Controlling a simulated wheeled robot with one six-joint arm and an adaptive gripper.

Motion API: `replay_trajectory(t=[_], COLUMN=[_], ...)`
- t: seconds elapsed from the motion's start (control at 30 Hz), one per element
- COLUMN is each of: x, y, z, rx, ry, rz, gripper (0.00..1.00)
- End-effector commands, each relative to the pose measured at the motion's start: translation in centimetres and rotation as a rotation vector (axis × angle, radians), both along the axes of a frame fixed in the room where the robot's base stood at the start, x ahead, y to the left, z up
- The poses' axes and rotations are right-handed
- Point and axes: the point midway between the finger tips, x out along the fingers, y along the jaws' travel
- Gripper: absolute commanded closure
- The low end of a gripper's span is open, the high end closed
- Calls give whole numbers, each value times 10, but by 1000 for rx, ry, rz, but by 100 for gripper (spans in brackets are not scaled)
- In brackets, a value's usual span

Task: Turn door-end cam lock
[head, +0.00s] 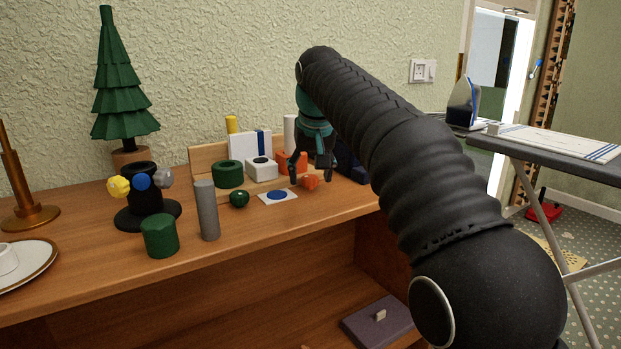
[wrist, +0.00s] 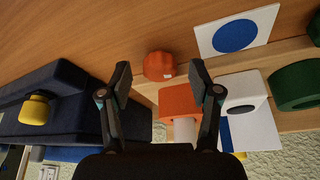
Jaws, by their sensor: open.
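A wooden holder (head: 203,157) against the wall carries a green round block (head: 228,175), a white block (head: 262,170) and an orange block (head: 283,161); the orange one is nearest the doorway. A small orange faceted piece (head: 310,182) lies in front of it and also shows in the wrist view (wrist: 159,66). Nothing is clearly identifiable as the cam lock. My gripper (head: 312,175) points down over the faceted piece. In the wrist view, its fingers (wrist: 161,82) are apart, with the faceted piece and orange block (wrist: 180,99) showing between and beyond them; nothing is held.
A dark blue case (wrist: 62,92) with a yellow knob (wrist: 35,110) stands beside my gripper. A blue-dot card (head: 277,196), green ball (head: 239,199), grey cylinder (head: 207,212) and green cylinder (head: 159,236) stand left. An ironing board (head: 550,146) is at right.

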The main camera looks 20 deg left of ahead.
Motion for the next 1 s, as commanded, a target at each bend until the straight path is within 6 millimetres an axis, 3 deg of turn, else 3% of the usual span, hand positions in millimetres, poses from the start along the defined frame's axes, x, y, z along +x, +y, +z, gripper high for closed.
replay_trajectory(t=[0.33, 0.6, 1.0], x=[1, 1, 2], y=[0, 1, 0], z=[-3, -3, -1], rx=[0, 0, 0], ry=[0, 0, 0], rz=[0, 0, 67], gripper=[37, 97, 97])
